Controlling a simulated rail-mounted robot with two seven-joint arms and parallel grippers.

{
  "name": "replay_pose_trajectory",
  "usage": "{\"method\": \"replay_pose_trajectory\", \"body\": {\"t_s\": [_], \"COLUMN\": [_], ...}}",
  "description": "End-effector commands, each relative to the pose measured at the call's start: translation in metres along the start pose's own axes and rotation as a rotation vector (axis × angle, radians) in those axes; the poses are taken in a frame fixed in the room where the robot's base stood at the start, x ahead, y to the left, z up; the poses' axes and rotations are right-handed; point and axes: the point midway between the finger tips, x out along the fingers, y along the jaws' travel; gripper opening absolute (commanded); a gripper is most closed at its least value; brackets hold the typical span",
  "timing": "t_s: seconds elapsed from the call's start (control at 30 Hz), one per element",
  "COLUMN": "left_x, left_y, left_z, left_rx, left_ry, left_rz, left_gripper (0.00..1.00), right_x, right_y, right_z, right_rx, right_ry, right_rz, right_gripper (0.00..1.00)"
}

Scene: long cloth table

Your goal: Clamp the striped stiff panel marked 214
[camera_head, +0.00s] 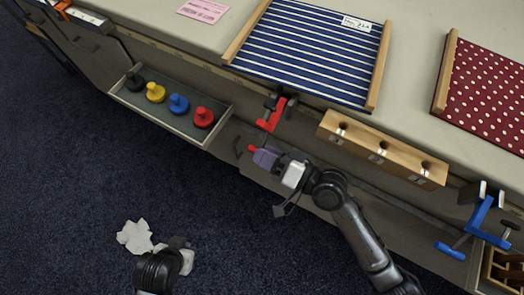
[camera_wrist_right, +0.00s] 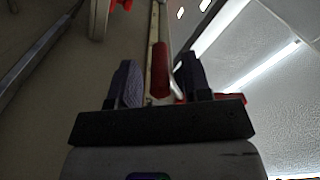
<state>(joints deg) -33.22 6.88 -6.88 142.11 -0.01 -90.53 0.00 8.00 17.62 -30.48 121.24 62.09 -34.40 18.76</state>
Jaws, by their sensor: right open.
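The striped panel (camera_head: 305,45), navy with white lines and a 214 label, lies on the table between wooden side strips. A red clamp (camera_head: 270,118) is at the table's front edge, by the panel's near side. My right gripper (camera_head: 258,155) is open just below it. In the right wrist view a red handle (camera_wrist_right: 159,72) lies between the open fingers (camera_wrist_right: 160,85); I cannot tell whether they touch it. My left arm's dark end shows at the bottom left of the head view; I cannot make out its fingers.
A tray (camera_head: 165,118) of black, yellow, blue and red knobbed pieces hangs left along the front. A wooden block (camera_head: 380,150) with several holes is right of the clamp. A blue clamp (camera_head: 478,220) and a red dotted panel (camera_head: 490,95) are farther right. Pale scraps (camera_head: 135,237) are on the floor.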

Motion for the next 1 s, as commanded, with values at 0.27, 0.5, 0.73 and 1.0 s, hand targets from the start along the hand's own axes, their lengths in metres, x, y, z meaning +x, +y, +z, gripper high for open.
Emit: {"method": "replay_pose_trajectory", "body": {"t_s": [0.27, 0.5, 0.73, 1.0], "left_x": [-0.0004, -0.0003, -0.0002, -0.0001], "left_y": [0.0020, 0.0015, -0.0006, -0.0019], "left_z": [-0.0005, -0.0003, 0.0002, 0.0005], "left_rx": [-0.007, -0.005, 0.002, 0.006], "left_ry": [0.001, 0.000, -0.001, -0.002], "left_rz": [0.005, 0.004, -0.001, -0.005], "left_gripper": [0.00, 0.00, 0.00, 0.00], "right_x": [0.0033, 0.0031, 0.0030, 0.0029], "right_y": [0.0002, 0.0001, 0.0002, 0.0008], "right_z": [-0.0002, -0.0003, -0.0003, -0.0001], "right_rx": [0.000, -0.001, 0.000, 0.000], "right_ry": [0.002, 0.002, 0.002, 0.001], "right_rz": [0.001, 0.001, 0.001, 0.003], "right_gripper": [0.44, 0.33, 0.11, 0.00]}}
